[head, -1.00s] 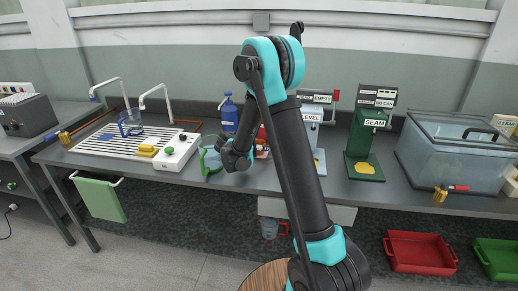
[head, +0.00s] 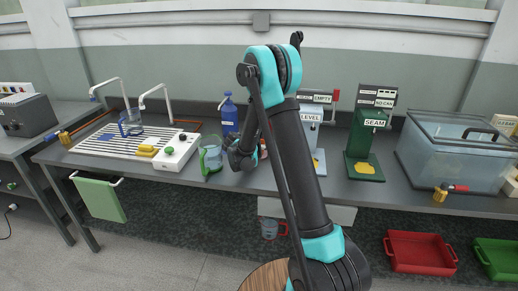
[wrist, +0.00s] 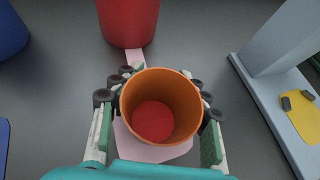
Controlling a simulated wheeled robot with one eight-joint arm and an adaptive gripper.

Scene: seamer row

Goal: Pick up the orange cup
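The orange cup (wrist: 160,108) stands upright in the middle of the wrist view, open side up, with a red bottom inside it. My gripper (wrist: 160,100) is open, one finger on each side of the cup, with gaps between its pads and the cup wall. In the head view my gripper (head: 242,160) is low over the front of the bench, and I cannot make out the cup there behind it.
A red container (wrist: 128,22) stands just beyond the cup. A clear jug with a green handle (head: 211,157) and a blue bottle (head: 229,117) are near my gripper. The LEVEL machine (head: 311,128) stands to the right, then the green SEAM machine (head: 366,140).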

